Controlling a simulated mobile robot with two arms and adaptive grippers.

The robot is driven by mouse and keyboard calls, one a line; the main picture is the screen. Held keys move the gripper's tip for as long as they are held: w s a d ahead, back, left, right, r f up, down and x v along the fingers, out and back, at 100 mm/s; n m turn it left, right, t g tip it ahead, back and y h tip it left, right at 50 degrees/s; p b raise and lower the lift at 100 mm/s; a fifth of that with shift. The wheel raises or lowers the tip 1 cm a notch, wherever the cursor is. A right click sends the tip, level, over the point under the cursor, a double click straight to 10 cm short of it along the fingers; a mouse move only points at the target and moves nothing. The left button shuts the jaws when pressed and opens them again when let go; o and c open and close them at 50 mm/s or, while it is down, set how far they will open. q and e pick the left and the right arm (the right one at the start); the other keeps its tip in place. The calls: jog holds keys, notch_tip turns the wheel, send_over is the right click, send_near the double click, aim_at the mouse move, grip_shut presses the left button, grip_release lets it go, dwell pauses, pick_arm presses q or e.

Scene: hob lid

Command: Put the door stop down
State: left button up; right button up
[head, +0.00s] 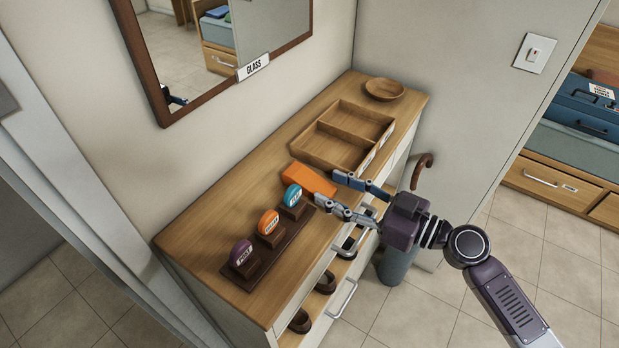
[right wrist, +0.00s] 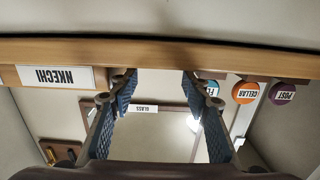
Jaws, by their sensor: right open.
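The door stop appears to be the orange wedge (head: 310,179), lying on the wooden cabinet top (head: 205,215) just behind the teal-tagged item. My right gripper (head: 326,187) is open at the cabinet's front edge, its two blue-padded fingers pointing at the wedge's right end. I cannot tell whether a fingertip touches the wedge. In the right wrist view the open fingers (right wrist: 157,80) have nothing visible between them, and the wedge does not show there. My left gripper is not in view.
A dark rack (head: 228,271) holds purple, orange and teal round tags left of the wedge. A two-part wooden tray (head: 345,106) and a bowl (head: 385,89) stand farther back. The mirror (head: 150,62) hangs above. A grey bin (head: 393,268) with a cane stands beside the cabinet.

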aim_at(308, 178)
jog(key=p+x, duration=0.2)
jog(key=x, duration=0.2)
jog(key=shift+a+r+p, duration=0.15)
jog(key=shift+a+p, duration=0.05)
jog(key=shift+p, duration=0.15)
jog(key=shift+w+a, duration=0.15)
jog(key=shift+a, duration=0.1)
jog(key=shift+d, duration=0.1)
jog(key=shift+c, duration=0.4)
jog(key=c, duration=1)
jog(key=shift+o, duration=0.2)
